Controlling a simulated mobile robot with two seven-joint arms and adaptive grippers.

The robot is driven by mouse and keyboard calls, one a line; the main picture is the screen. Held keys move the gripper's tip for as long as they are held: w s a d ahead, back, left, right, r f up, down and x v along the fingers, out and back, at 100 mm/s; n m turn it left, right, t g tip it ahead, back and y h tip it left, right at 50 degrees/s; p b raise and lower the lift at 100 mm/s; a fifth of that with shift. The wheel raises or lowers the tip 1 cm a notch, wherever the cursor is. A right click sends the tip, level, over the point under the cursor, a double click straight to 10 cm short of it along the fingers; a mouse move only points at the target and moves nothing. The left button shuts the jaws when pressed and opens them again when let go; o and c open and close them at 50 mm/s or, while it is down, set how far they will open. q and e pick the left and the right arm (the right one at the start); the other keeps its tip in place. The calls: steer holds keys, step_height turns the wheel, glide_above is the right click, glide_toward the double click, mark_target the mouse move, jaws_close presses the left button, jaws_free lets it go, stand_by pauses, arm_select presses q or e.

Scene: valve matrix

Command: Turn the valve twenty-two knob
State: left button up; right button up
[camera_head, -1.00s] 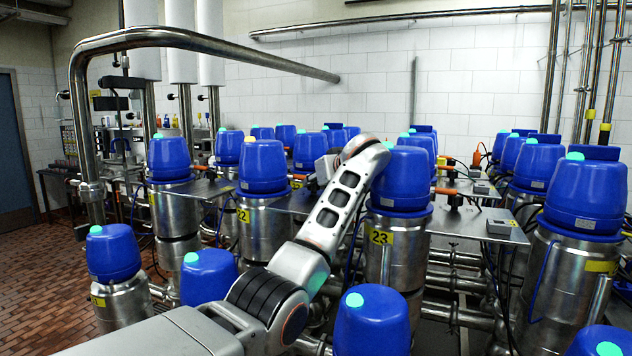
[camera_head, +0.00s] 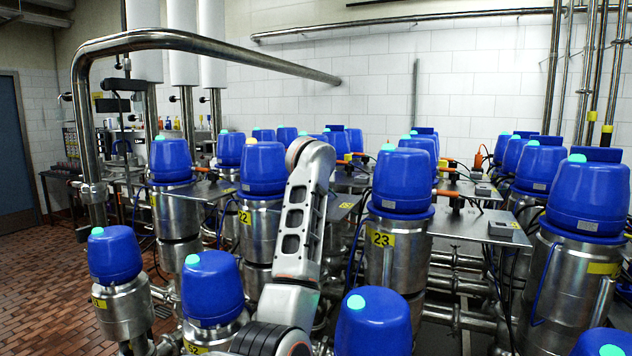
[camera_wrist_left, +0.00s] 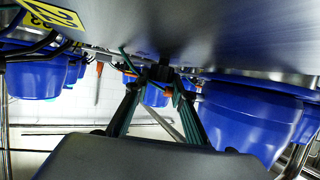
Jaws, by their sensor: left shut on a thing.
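Valve twenty-two (camera_head: 262,168) is a steel cylinder with a blue cap and a yellow "22" label, left of centre in the head view. My left arm stands upright just right of it; the left gripper itself is hidden in that view. In the left wrist view, the left gripper (camera_wrist_left: 161,80) has its green-edged fingers converging on a small dark knob (camera_wrist_left: 163,62) against a steel body. A yellow number label (camera_wrist_left: 52,13) shows upside down at the upper left. The fingers are shut on the knob, whose shape is mostly hidden.
Valve 23 (camera_head: 394,245) stands close to the right of my arm. More blue-capped valves (camera_head: 370,325) stand in front, and others fill the rows behind. Steel shelves (camera_head: 485,226) with orange-ringed fittings lie between them. A bent steel pipe (camera_head: 200,40) arches over the left.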

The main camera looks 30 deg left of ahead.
arm_select(q)
steer(key=shift+f+m+h, duration=0.1)
steer(key=shift+m+h, duration=0.3)
steer(key=shift+h, duration=0.1)
steer(key=o, duration=1.1)
step_height(320, 180, up, 10)
steer(key=shift+r, duration=0.1)
